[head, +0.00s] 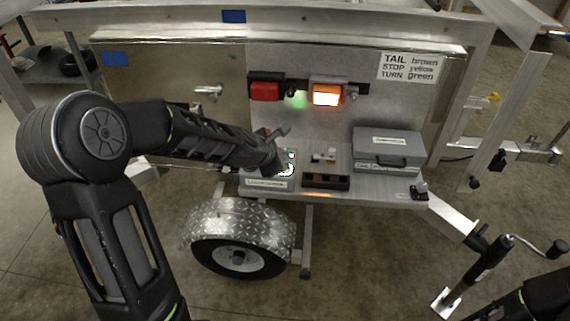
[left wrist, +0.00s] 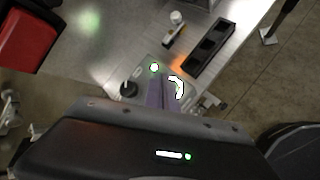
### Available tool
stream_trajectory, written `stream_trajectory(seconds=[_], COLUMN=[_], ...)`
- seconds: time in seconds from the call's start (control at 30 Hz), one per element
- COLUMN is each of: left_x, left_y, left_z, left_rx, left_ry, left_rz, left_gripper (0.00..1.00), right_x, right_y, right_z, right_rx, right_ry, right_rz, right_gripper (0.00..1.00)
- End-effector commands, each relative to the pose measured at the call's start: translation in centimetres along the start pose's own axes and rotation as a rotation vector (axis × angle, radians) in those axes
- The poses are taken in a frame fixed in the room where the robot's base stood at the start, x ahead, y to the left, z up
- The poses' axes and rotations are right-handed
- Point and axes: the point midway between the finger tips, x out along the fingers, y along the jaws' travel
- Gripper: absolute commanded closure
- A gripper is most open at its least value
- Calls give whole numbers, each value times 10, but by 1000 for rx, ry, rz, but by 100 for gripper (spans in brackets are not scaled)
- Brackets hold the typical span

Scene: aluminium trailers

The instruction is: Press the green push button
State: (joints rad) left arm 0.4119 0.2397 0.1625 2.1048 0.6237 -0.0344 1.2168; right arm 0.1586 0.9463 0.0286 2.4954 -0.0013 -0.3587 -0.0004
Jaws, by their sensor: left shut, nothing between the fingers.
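A control box (head: 262,183) with a pale top sits at the left end of the trailer's shelf. A glowing green-edged shape (head: 287,170), apparently the lit green push button, shows beside my left gripper (head: 277,168). In the left wrist view this glow (left wrist: 177,87) lies just right of the shut, empty fingers (left wrist: 160,90), which partly hide it. A smaller round green-white light (left wrist: 154,67) lies just beyond the fingertips. I cannot tell whether the fingers touch the button. My right gripper is out of view.
A black knob (left wrist: 129,89) stands on the box left of the fingers. A dark tray (head: 326,181) and a grey case (head: 388,150) are to the right on the shelf. A red lamp (head: 266,87) and lit amber lamp (head: 327,94) are on the panel above.

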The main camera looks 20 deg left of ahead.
Motion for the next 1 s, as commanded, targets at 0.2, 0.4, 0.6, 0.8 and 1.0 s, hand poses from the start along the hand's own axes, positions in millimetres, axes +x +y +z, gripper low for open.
stream_trajectory(seconds=[0.2, 0.4, 0.6, 0.8, 1.0], left_x=[-20, -34, -40, -39, -39], left_y=[14, 25, 29, 28, 28], left_z=[15, 25, 29, 29, 28], left_rx=[0, 0, 1, 0, 0], left_ry=[-1, 0, -1, 0, 0], left_rz=[0, 0, 0, 0, 0], left_gripper=[100, 100, 100, 100, 100], right_x=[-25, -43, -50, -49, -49], right_y=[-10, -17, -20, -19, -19], right_z=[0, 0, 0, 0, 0], right_rx=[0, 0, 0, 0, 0], right_ry=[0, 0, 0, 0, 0], right_rz=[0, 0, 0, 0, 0], right_gripper=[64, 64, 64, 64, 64])
